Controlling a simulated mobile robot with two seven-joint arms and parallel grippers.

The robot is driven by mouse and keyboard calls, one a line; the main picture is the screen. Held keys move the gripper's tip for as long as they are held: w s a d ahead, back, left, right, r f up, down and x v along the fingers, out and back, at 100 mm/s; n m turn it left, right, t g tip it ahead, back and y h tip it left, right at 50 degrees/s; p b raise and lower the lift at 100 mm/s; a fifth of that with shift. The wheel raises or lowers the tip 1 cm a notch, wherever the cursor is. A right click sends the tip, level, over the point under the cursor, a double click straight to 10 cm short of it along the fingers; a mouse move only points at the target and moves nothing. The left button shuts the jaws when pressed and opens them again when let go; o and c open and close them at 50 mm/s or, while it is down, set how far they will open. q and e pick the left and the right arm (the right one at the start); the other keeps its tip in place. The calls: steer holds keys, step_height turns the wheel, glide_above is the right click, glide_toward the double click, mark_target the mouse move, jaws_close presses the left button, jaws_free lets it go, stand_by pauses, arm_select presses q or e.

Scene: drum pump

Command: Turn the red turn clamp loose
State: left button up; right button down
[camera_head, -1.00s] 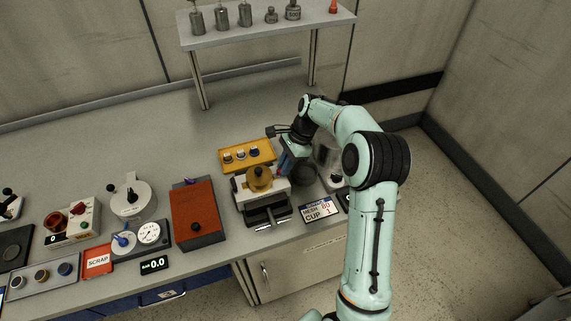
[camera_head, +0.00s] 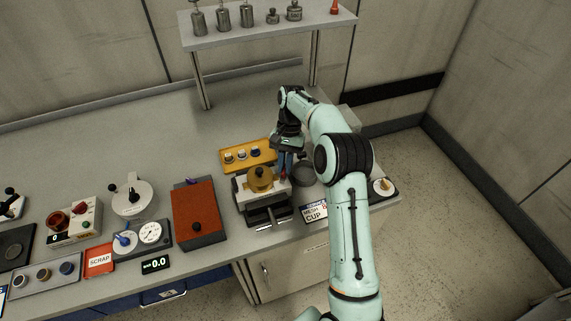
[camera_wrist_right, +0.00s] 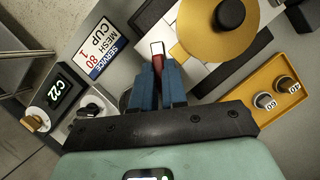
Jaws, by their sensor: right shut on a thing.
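The red turn clamp (camera_wrist_right: 157,56) shows between my fingertips in the wrist view, as a narrow red bar with a pale end. It sits at the edge of the white and grey drum pump fixture (camera_head: 242,190), beside the round brass-coloured knob (camera_head: 260,178) with its dark top. My right gripper (camera_head: 284,178) points down at the fixture's right side. Its blue fingers (camera_wrist_right: 158,72) are shut on the red turn clamp. In the head view, the fingers and hand hide most of the clamp. My left gripper is not in view.
A yellow tray (camera_head: 233,165) with several small knobs lies behind the fixture. A dark round cup (camera_head: 303,175) stands close to its right. The service mesh cup sign (camera_head: 314,211) is in front, and a red-brown box (camera_head: 196,208) is to the left. The shelf (camera_head: 275,27) stands behind.

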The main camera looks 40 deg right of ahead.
steer(key=n+h, duration=0.1)
steer(key=n, duration=0.2)
steer(key=n+g+h, duration=0.1)
steer(key=n, duration=0.2)
steer(key=shift+w+a+r+n, duration=0.1)
steer(key=shift+w+n, duration=0.05)
steer(key=shift+n, duration=0.45)
steer(key=c, duration=1.2)
jaws_free()
steer(key=shift+o, duration=0.2)
steer(key=a+v, duration=0.1)
steer(key=v, duration=0.6)
steer(key=shift+w+d, duration=0.25)
steer(key=shift+d, duration=0.1)
steer(key=shift+r, duration=0.1)
